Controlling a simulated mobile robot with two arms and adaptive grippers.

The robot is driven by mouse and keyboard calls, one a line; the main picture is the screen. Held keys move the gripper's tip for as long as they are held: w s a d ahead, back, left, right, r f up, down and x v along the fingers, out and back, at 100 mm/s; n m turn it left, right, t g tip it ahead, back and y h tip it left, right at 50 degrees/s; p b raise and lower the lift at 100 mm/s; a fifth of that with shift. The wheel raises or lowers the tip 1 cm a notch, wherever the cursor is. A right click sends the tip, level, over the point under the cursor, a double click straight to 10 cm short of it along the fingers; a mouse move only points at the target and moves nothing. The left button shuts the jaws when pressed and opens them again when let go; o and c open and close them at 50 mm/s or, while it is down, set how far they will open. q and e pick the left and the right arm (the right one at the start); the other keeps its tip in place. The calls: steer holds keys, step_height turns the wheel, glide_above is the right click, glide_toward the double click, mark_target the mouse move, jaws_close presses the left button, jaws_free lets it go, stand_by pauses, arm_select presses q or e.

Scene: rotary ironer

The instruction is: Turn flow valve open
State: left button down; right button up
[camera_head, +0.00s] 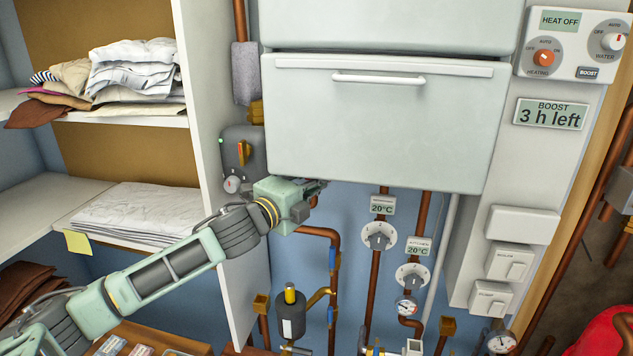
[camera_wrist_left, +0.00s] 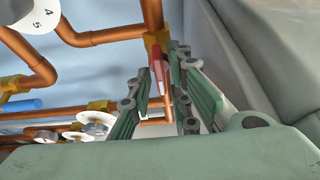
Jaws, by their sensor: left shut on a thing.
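A valve with a red lever (camera_wrist_left: 157,70) sits on a brass fitting (camera_wrist_left: 155,40) of a copper pipe in the left wrist view. I take it to be the flow valve; no label on it is readable. My left gripper (camera_wrist_left: 160,82) has its fingers on either side of the red lever and is shut on it. In the head view my left gripper (camera_head: 314,187) reaches under the lower edge of the white unit, and the lever is mostly hidden there. My right gripper is in neither view.
The white unit (camera_head: 385,125) hangs just above my gripper. A grey box with an orange knob (camera_head: 243,152) is close on its left. Dials (camera_head: 379,236) and copper pipes stand to the right. Shelves with folded cloth (camera_head: 140,210) are at left.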

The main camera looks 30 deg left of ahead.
arm_select(q)
steer(key=c, duration=1.9)
jaws_free()
steer(key=shift+r, duration=0.15)
steer(key=shift+c, duration=0.2)
steer(key=shift+o, duration=0.4)
steer(key=shift+w, duration=0.1)
steer(key=s+a, duration=0.1)
steer(key=s, duration=1.1)
steer(key=shift+a, duration=0.35)
